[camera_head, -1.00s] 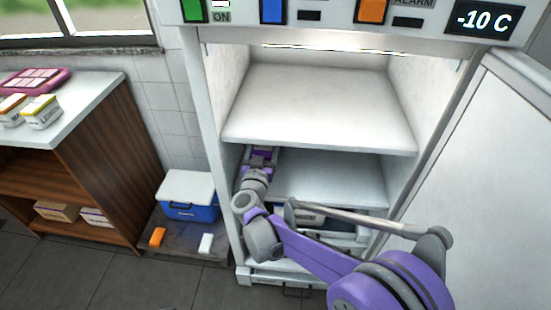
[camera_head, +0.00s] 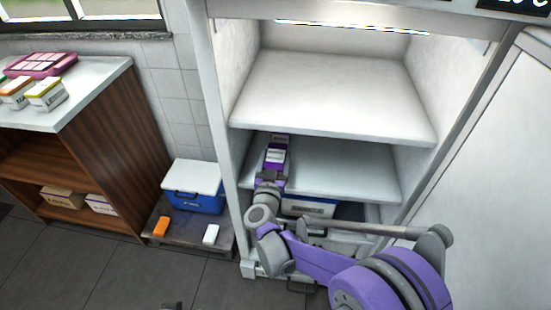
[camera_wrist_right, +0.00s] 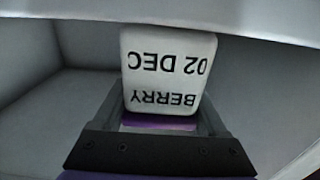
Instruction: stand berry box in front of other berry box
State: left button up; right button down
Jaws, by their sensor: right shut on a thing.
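The held berry box (camera_wrist_right: 168,75) is white with a purple part and reads "BERRY 02 DEC" upside down in the right wrist view. My right gripper (camera_wrist_right: 162,125) is shut on it, with a finger at either side. In the head view the purple and white box (camera_head: 276,156) is on or just above the freezer's middle shelf (camera_head: 345,172), near the left wall, beyond my right gripper (camera_head: 270,178). A purple patch (camera_head: 281,138) shows right behind it; I cannot tell if this is the other berry box.
The upper shelf (camera_head: 335,95) is empty and close above the box. The middle shelf is clear to the right. A container (camera_head: 308,207) sits below. The open door (camera_head: 480,170) is at right. A blue cooler (camera_head: 195,187) and a wooden counter (camera_head: 110,140) stand left.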

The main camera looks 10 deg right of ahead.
jog(key=shift+r, duration=0.1)
grip_release()
jog(key=p+v, duration=0.1)
jog(key=v, duration=1.1)
jog(key=shift+p, duration=0.3)
